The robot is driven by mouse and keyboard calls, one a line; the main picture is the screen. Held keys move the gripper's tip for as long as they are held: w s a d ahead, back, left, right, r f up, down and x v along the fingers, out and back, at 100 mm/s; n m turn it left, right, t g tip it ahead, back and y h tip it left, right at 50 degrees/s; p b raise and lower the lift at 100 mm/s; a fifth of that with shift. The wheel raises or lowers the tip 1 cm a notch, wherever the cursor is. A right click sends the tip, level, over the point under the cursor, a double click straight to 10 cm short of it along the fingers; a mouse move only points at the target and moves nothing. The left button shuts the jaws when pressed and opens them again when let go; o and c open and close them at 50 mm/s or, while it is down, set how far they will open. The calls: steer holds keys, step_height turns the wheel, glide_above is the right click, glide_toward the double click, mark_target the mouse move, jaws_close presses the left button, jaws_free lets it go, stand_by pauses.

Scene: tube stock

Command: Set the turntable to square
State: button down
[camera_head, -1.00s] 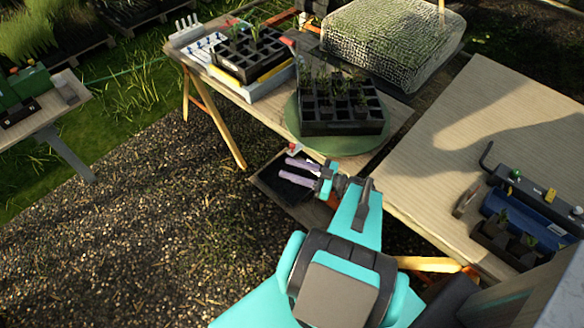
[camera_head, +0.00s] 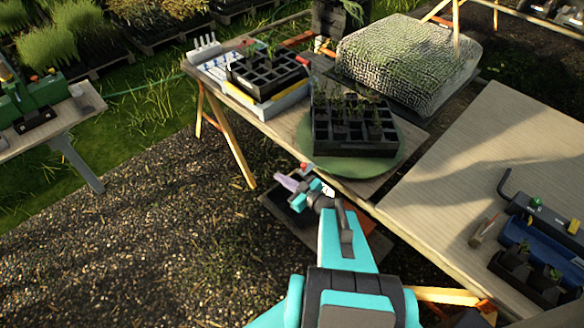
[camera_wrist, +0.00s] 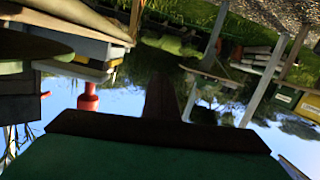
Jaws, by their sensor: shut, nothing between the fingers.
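The turntable (camera_head: 398,165) is a flat green disc near the right end of the wooden bench. A black cell tray (camera_head: 355,150) with seedlings stands on it. The tray's near side runs at an angle to the bench's front edge. In the wrist view, which is upside down, the disc's green edge (camera_wrist: 35,52) shows at upper left. My gripper (camera_head: 283,182) has pale purple fingers, shut and empty. It is off the bench's front edge, left of and lower in the picture than the disc, apart from it. Its fingertips are not clear in the wrist view.
A small red part (camera_head: 304,165) shows by the bench edge near my gripper; a red post-like thing (camera_wrist: 88,100) shows in the wrist view. Another black tray (camera_head: 265,72) is on the bench's left. A mesh-covered block (camera_head: 408,60) stands behind. A second table (camera_head: 470,150) is on the right.

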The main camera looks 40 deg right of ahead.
step_height(320, 180, down, 15)
steer(key=d+m+g+h+b, duration=0.1)
steer(key=m+g+h+b, duration=0.25)
steer(key=g+h, duration=0.25)
steer(key=s+a+f+m+g+b, duration=0.2)
steer(key=s+a+f+g, duration=0.5)
steer(key=s+f, duration=0.25)
steer(key=s+a+f+n+g+y+b, duration=0.2)
steer(key=s+a+g, duration=0.6)
steer(key=s+a, duration=0.8)
steer(key=shift+s+y, duration=0.6)
steer(key=shift+s, duration=0.05)
steer(key=shift+f, duration=0.15)
